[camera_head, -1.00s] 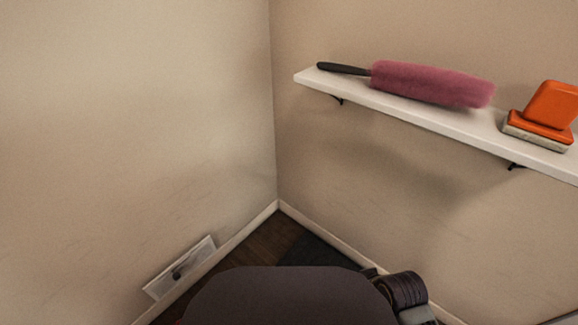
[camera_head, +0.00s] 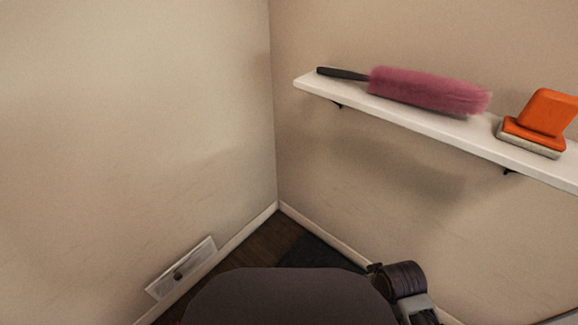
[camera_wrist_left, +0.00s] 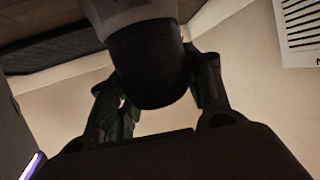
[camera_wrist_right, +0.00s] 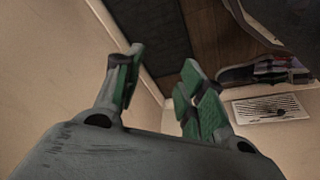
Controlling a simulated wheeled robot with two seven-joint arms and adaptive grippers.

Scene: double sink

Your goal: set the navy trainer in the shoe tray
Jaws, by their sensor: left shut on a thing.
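My left gripper (camera_wrist_left: 150,95) is shut on a dark, round-ended thing with a paler grey part (camera_wrist_left: 150,68), which I take to be the navy trainer; in this dim light its colour looks almost black. Only its near end shows in the left wrist view. A dark flat thing, seemingly the shoe tray (camera_wrist_right: 150,35), lies on the floor along the wall in the right wrist view; it also shows in the corner in the head view (camera_head: 312,256). My right gripper (camera_wrist_right: 158,80) is open and empty, above the floor near the wall. Neither gripper's fingers show in the head view.
A white vent (camera_wrist_right: 268,108) is low on the wall. A white shelf (camera_head: 420,122) holds a pink duster (camera_head: 428,90) and an orange-topped thing (camera_head: 545,112).

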